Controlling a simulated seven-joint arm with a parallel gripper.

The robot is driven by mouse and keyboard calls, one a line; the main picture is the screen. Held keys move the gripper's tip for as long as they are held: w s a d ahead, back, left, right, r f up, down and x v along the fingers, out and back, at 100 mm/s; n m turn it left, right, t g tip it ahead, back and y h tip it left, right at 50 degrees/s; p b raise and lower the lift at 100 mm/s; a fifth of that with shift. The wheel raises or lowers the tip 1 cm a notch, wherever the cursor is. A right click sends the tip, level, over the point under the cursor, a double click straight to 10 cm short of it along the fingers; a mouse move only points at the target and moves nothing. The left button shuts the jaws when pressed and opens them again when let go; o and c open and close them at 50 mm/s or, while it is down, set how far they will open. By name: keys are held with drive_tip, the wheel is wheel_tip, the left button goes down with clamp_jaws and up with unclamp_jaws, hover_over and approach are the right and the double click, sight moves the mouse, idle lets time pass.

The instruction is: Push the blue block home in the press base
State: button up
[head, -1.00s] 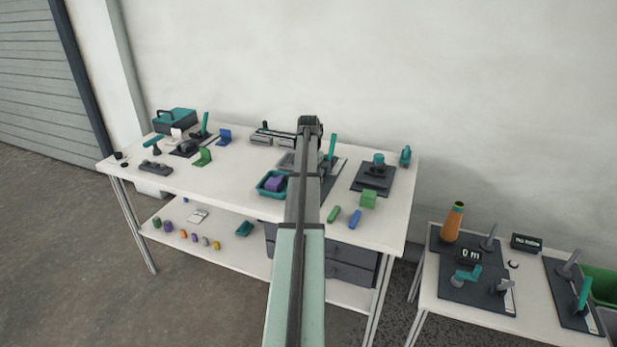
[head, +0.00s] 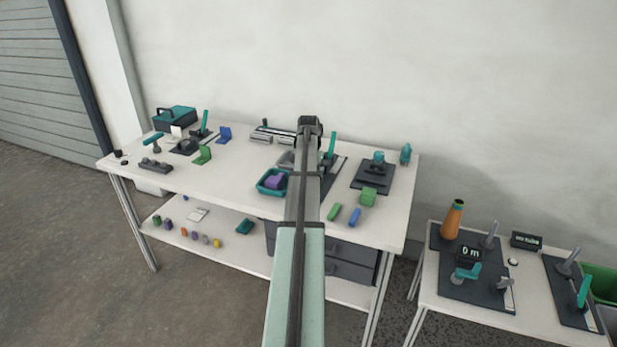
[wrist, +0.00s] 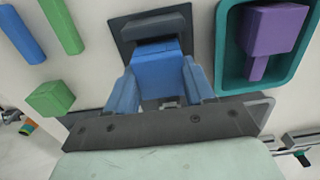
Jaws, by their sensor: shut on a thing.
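In the wrist view the blue block (wrist: 157,72) is held between the two blue fingers of my gripper (wrist: 160,88). Its far end meets the dark grey press base (wrist: 126,34), under or against a raised grey part of it. How deep the block sits in the base cannot be told. In the head view my arm hides the block, the base and the fingertips.
A teal tray (wrist: 228,60) with a purple block (wrist: 272,30) lies close to the right in the wrist view. A green cube (wrist: 50,98), a green bar (wrist: 62,25) and a blue bar (wrist: 20,35) lie to the left. A teal lever (head: 332,145) stands right of my arm.

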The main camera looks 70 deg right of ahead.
drive_tip(key=shift+f, duration=0.4)
drive_tip(key=shift+f, duration=0.7)
idle(0.6)
drive_tip(key=o, duration=1.2)
drive_tip(key=shift+c, duration=0.2)
drive_tip(key=shift+o, duration=0.4)
drive_tip(key=shift+o, duration=0.7)
drive_tip(key=shift+r, duration=0.15)
drive_tip(key=shift+r, duration=3.35)
drive_tip(key=shift+r, duration=0.15)
